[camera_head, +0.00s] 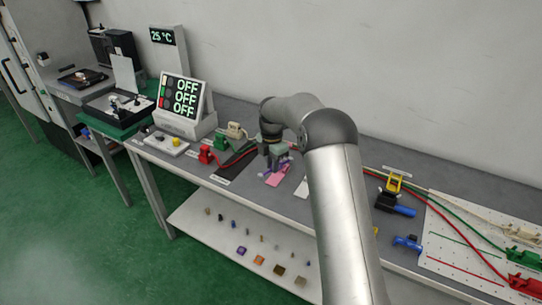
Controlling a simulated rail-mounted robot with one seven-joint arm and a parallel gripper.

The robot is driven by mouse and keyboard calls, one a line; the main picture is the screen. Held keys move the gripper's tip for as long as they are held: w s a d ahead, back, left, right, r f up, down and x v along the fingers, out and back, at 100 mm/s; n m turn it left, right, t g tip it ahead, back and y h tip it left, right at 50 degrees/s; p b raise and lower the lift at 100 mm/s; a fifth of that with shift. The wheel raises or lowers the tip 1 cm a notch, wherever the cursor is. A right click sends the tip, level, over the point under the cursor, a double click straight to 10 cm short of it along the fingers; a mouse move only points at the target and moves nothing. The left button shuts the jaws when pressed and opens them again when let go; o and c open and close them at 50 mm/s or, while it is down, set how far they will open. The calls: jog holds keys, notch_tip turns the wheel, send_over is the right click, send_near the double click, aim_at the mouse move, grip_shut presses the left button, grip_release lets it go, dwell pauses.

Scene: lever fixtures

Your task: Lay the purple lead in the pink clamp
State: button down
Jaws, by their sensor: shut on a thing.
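My gripper (277,161) is low over the back part of the grey bench, left of my forearm. It is shut on a small purple piece, which appears to be the purple lead (266,173); it shows just beside and below the fingers. A flat pink patch (280,179) lies on the bench right under and in front of the gripper. It seems to be the pink clamp or its base, but its shape is too small to tell. Whether the purple piece touches the pink patch cannot be told. My arm and gripper hide part of this area.
Red (206,154) and green (221,142) clamps stand left of my gripper, with a black mat between. A display reading OFF (184,104) stands further left.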

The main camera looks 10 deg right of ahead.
jog(key=w+n, duration=0.1)
jog(key=n, duration=0.1)
jog(key=w+f+n, duration=0.1)
jog(key=n, duration=0.1)
jog(key=shift+w+d, duration=0.1)
jog(key=shift+w, duration=0.3)
jog(key=shift+r+p, duration=0.1)
jog(key=shift+p, duration=0.2)
jog(key=shift+f+b, duration=0.75)
jog(key=shift+f, duration=0.8)
jog(key=shift+f, duration=0.1)
jog(key=shift+f+b, duration=0.35)
jog(key=shift+f, duration=0.3)
jog(key=shift+f, duration=0.2)
jog(key=shift+f+b, duration=0.3)
jog(key=shift+f, duration=0.05)
jog(key=shift+f, duration=0.4)
